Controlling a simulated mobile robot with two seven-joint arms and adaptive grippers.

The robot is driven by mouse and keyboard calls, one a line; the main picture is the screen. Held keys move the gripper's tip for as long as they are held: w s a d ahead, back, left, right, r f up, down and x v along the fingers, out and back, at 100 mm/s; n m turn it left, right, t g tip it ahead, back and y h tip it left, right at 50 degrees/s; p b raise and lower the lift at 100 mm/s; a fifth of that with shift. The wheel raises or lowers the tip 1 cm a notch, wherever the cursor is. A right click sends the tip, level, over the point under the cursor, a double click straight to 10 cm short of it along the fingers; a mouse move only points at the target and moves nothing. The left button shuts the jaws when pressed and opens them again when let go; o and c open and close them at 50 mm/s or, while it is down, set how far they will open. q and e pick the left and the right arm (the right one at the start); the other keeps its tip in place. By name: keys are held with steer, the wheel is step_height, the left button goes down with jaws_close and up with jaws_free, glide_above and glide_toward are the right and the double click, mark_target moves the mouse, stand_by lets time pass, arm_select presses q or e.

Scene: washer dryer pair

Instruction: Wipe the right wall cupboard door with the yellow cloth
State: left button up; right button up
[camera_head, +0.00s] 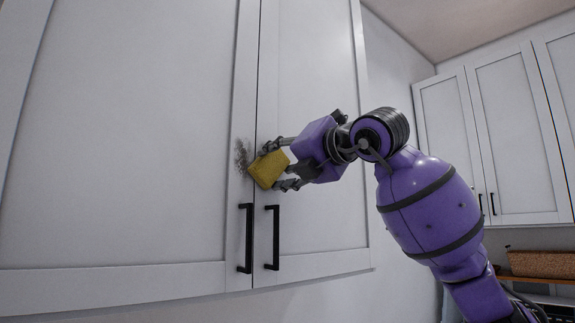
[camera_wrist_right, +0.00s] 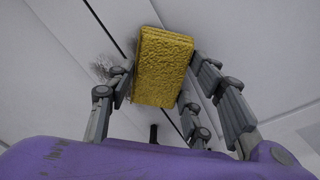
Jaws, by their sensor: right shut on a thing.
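The yellow cloth (camera_head: 268,170) is a thick, folded-looking block. My right gripper (camera_head: 278,168) is shut on it and holds it at the gap between two white cupboard doors. In the right wrist view the cloth (camera_wrist_right: 163,66) sits between the fingers of my right gripper (camera_wrist_right: 158,90). The right wall cupboard door (camera_head: 315,90) has a black handle (camera_head: 272,238) below the cloth. A dark grey smudge (camera_head: 241,155) shows on the inner edge of the left door (camera_head: 140,130), just left of the cloth. I cannot tell whether the cloth touches the door. My left gripper is out of view.
A second black handle (camera_head: 245,238) is on the left door. More white wall cupboards (camera_head: 505,130) hang at the far right. A brown woven basket (camera_head: 541,264) stands on a shelf below them.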

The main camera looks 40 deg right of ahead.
mark_target(286, 159)
steer(key=shift+s+a, duration=0.15)
steer(key=shift+a, duration=1.55)
steer(key=shift+w+d+r, duration=0.1)
steer(key=shift+d+r, duration=0.15)
steer(key=shift+d, duration=0.85)
steer(key=shift+w+d+r, duration=0.15)
steer(key=shift+d+r, duration=0.15)
steer(key=shift+d, duration=0.85)
steer(key=shift+w+d+r, duration=0.1)
steer(key=shift+d+r, duration=0.15)
steer(key=shift+d, duration=0.85)
steer(key=s, duration=0.6)
steer(key=shift+d, duration=0.15)
steer(key=shift+r, duration=0.1)
steer(key=s, duration=0.3)
steer(key=shift+d, duration=0.1)
